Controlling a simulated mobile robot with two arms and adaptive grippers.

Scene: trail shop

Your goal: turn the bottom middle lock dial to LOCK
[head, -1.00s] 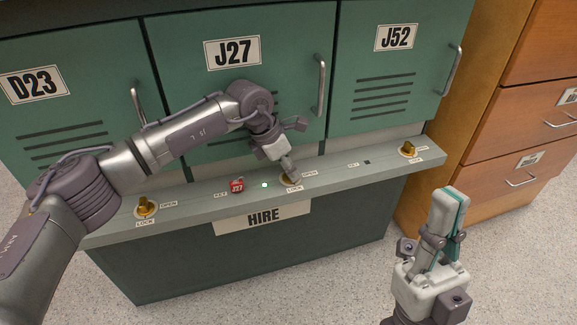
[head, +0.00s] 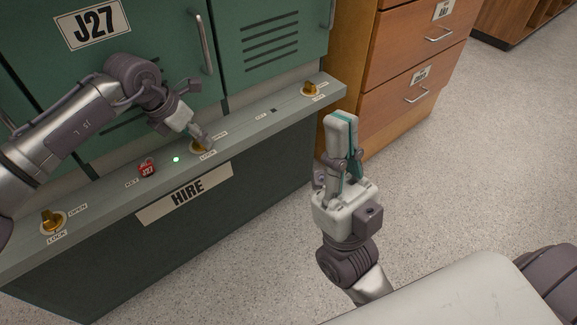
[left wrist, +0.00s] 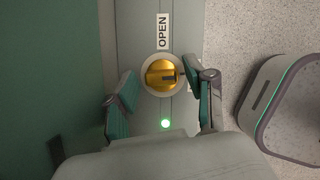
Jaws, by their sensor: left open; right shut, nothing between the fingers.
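The middle lock dial (head: 197,148) is a gold knob on the grey ledge below locker J27, partly hidden by my left gripper (head: 203,141) in the head view. In the left wrist view the dial (left wrist: 158,76) lies between the open fingers of my left gripper (left wrist: 163,90); contact is unclear. Its dark mark points right, away from the OPEN label (left wrist: 163,31) above it. In the head view the LOCK label (head: 208,155) is in front of the dial. My right gripper (head: 341,125) is shut and empty, raised in front of the ledge's right part.
A left dial (head: 52,220) and a right dial (head: 311,89) sit on the same ledge. A red J27 tag (head: 147,168) and a lit green light (head: 176,159) are left of the middle dial. Wooden drawers (head: 418,70) stand right; open floor lies in front.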

